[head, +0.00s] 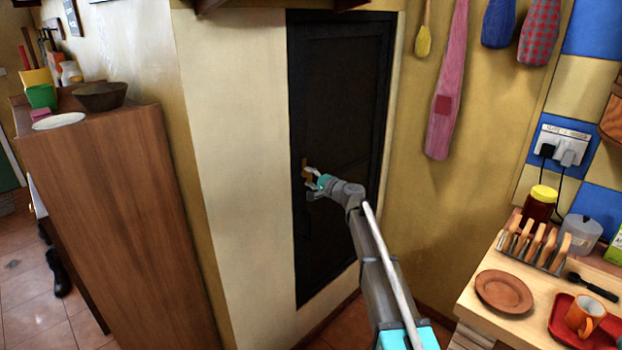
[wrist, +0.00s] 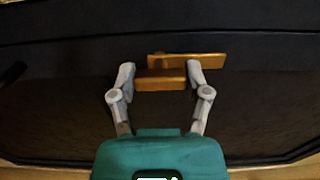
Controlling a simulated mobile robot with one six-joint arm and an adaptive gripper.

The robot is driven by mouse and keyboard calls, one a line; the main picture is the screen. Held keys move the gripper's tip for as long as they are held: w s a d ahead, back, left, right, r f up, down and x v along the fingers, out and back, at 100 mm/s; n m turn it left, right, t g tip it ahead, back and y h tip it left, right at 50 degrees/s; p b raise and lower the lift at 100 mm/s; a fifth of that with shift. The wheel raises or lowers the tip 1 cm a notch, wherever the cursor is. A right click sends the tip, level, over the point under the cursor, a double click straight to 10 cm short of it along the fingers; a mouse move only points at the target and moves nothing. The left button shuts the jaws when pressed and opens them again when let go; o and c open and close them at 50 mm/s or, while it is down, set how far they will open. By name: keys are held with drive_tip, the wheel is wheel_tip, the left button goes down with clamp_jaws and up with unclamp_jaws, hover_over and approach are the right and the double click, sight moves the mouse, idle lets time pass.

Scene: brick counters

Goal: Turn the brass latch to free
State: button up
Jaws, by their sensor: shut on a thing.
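The brass latch (head: 305,166) is on the left edge of a tall dark door (head: 342,100) in the head view. In the wrist view the latch shows a long brass plate (wrist: 213,61) against the door and a shorter brass piece (wrist: 160,84) in front of it. My gripper (head: 311,178) is at the latch. In the wrist view my gripper (wrist: 160,80) has one finger at each end of the shorter piece and is shut on it. The fingers hide the ends of that piece.
A wooden cabinet (head: 110,210) stands left of the door. At the right, a counter (head: 470,305) holds a toast rack (head: 535,245), a brown plate (head: 504,291) and a mug (head: 585,312). A dark bar (wrist: 12,74) shows at the left in the wrist view.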

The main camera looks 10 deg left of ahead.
drive_tip(key=shift+a, duration=0.1)
idle(0.3)
drive_tip(key=o, duration=1.2)
drive_tip(key=shift+c, duration=0.2)
drive_tip(key=v, duration=1.2)
